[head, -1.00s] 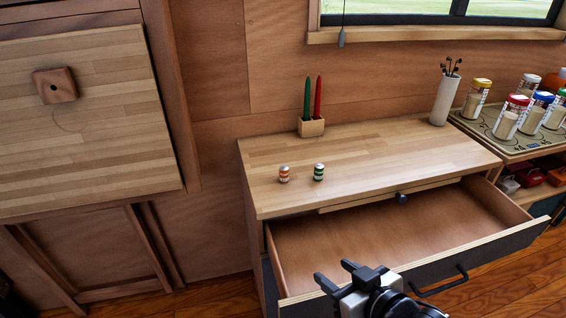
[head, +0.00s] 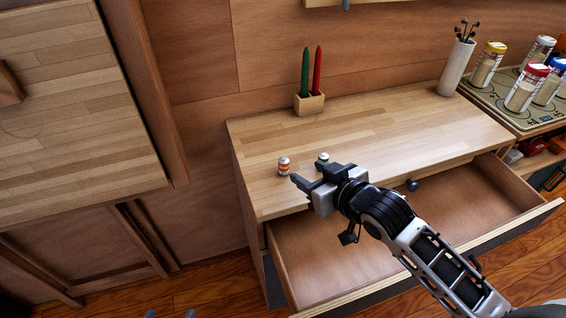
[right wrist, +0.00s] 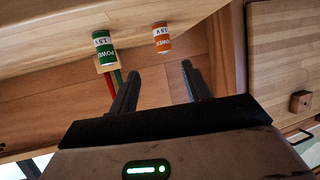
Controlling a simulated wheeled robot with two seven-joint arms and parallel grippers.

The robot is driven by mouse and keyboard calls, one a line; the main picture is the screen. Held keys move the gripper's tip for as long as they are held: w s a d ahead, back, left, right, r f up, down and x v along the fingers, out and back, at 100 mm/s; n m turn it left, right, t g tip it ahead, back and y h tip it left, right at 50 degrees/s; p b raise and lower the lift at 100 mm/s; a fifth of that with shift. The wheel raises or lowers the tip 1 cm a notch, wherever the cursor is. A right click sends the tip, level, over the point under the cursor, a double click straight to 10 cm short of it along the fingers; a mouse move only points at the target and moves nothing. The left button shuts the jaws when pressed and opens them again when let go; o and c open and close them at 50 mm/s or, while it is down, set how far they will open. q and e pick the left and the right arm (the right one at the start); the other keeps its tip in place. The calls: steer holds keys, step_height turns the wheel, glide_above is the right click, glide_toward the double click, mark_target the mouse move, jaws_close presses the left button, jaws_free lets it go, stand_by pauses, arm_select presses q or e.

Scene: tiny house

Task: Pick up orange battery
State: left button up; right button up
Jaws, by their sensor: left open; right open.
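The orange battery (head: 284,165) stands upright on the wooden dresser top near its left front. A green battery (head: 322,159) stands to its right, partly hidden by my right gripper (head: 312,174). My right gripper is open and empty, just on the near side of the batteries and apart from the orange one. In the right wrist view the orange battery (right wrist: 162,37) shows beyond the open fingertips (right wrist: 161,68), roughly between their lines, with the green battery (right wrist: 104,48) to the left. My left gripper (head: 170,314) shows only its fingertips at the bottom edge, open.
The dresser's drawer (head: 400,235) is pulled open under my right arm. A wooden holder (head: 309,103) with a green and a red candle stands behind the batteries. A white vase (head: 455,68) and several spice jars (head: 527,86) are at the right. The dresser top's middle is clear.

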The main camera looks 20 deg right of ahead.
mark_target(285, 161)
steer(key=x, duration=0.4)
steer(key=shift+w+a+f, duration=0.15)
steer(key=shift+w, duration=0.2)
steer(key=shift+a+r+x, duration=0.1)
steer(key=shift+a+x, duration=0.05)
steer(key=shift+x, duration=1.2)
steer(key=shift+a+r+x, duration=0.1)
steer(key=shift+a+x, duration=0.1)
steer(key=shift+x, duration=1.15)
jaws_close()
